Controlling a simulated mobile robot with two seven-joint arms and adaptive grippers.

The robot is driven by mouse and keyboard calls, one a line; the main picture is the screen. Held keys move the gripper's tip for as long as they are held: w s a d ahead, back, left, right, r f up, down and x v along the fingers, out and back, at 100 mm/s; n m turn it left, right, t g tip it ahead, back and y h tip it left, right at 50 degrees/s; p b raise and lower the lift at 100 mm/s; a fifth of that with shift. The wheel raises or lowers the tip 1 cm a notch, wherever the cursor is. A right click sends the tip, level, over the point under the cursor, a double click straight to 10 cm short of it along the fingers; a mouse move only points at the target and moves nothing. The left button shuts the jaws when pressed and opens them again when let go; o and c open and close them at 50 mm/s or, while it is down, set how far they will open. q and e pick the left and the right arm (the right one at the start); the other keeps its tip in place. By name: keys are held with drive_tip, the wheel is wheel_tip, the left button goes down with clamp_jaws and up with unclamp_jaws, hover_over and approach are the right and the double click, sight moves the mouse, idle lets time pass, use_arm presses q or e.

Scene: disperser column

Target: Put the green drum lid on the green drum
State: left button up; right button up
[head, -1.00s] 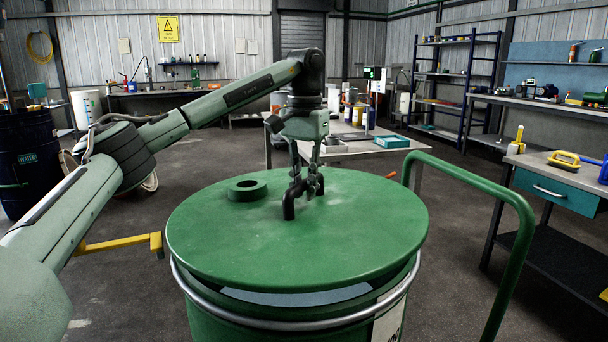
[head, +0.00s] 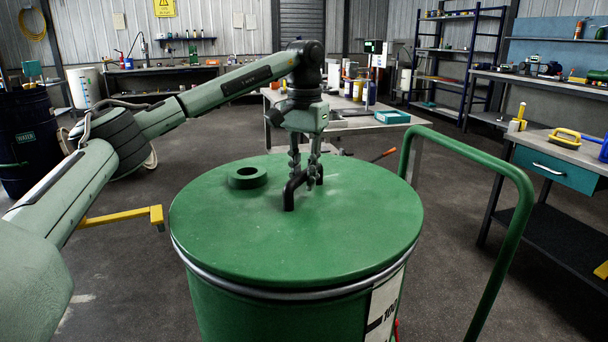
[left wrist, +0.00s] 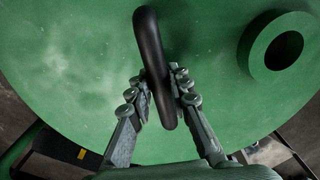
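The green drum lid (head: 250,225) lies flat over the top of the green drum (head: 262,320), with no open gap showing at the near side. It has a black handle (head: 289,196) near its middle and a round raised collar with a hole. My left gripper (head: 306,179) comes down from above with its fingers on both sides of the handle. In the left wrist view the gripper (left wrist: 161,92) is closed about the black handle (left wrist: 152,45), and the lid (left wrist: 80,55) fills most of the picture. My right gripper is not in view.
A green tubular rail (head: 515,220) stands close at the drum's right. A side bench (head: 560,150) with a teal drawer is farther right. A table (head: 350,125) with containers stands behind the drum. A dark blue water drum (head: 25,140) is at the far left. Open floor lies between.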

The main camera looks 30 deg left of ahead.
use_arm(q)
drive_tip(key=o, duration=0.4)
drive_tip(key=shift+r, duration=0.1)
drive_tip(key=shift+o, duration=0.2)
drive_tip(key=shift+s, duration=0.1)
wheel_tip(320, 180, up, 12)
idle(0.6)
